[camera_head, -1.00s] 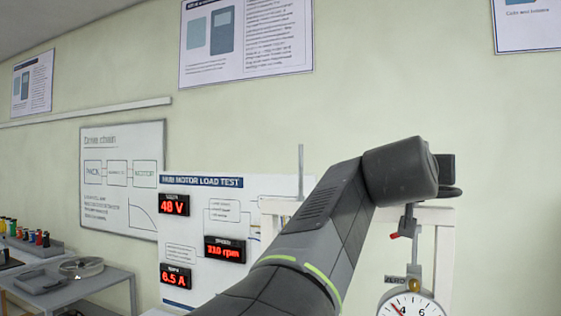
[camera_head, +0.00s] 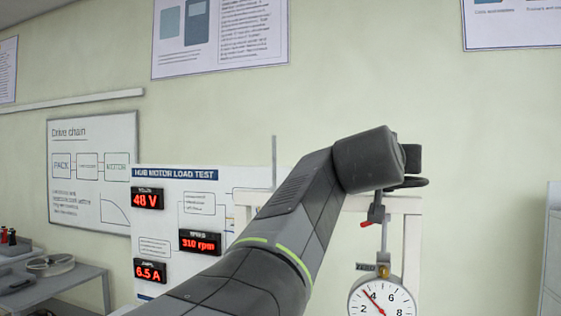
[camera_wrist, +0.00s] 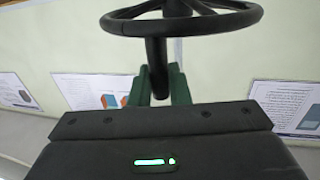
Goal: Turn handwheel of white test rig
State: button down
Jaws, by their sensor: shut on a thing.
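The white test rig's frame (camera_head: 413,245) stands right of my arm in the head view. A dark handwheel (camera_head: 410,183) shows there nearly edge-on, partly hidden by my wrist. In the wrist view the black handwheel (camera_wrist: 240,18) fills the top, its rim and some spokes visible and its upper part cut off. My gripper (camera_wrist: 158,80) has green fingers shut on the wheel's dark upright handle (camera_wrist: 156,60). The gripper's fingers are hidden in the head view. A round dial gauge (camera_head: 382,298) hangs below the wheel, its red needle near 4.
A white panel (camera_head: 205,215) with red number displays stands behind my arm. A grey bench (camera_head: 60,285) with small items is at the left. A pale cabinet (camera_head: 553,250) stands at the right edge. Bare wall lies between the rig and the cabinet.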

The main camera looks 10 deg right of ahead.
jog(key=shift+w+a+f+b, duration=0.1)
jog(key=shift+a+f+b, duration=0.1)
jog(key=shift+b, duration=0.15)
jog(key=shift+w+a+r, duration=0.1)
jog(key=shift+a+r, duration=0.05)
jog(key=shift+r, duration=0.05)
jog(key=c, duration=1.5)
grip_release()
jog(key=shift+o, duration=0.2)
jog(key=b+v, duration=0.4)
jog(key=v, duration=0.9)
jog(key=shift+s+a, duration=0.3)
jog(key=shift+w+d, duration=0.1)
